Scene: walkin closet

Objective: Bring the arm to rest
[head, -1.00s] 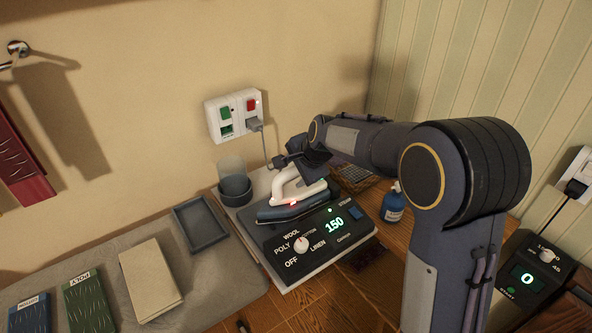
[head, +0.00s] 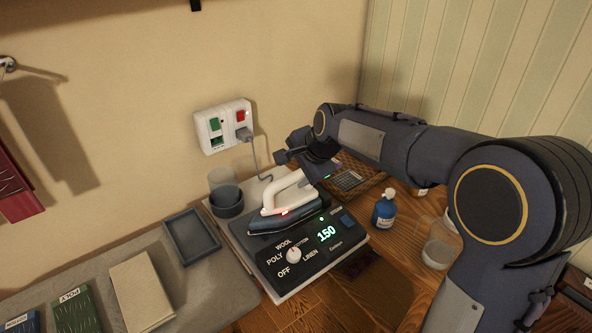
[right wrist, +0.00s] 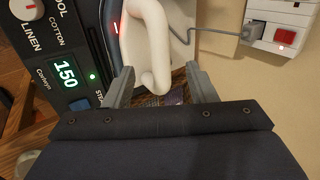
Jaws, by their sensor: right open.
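My right gripper (head: 290,157) is open and empty behind the white handle of the iron (head: 288,192). In the right wrist view its two fingers (right wrist: 161,84) are spread, with the end of the iron's handle (right wrist: 160,70) showing between and beyond them; I cannot tell whether they touch it. The right arm reaches in from the right side of the head view. My left gripper is not in view.
A wall outlet (head: 224,127) with a plugged cord is behind the station. A blue bottle (head: 385,208) and a clear jar (head: 441,246) stand right, near the arm.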

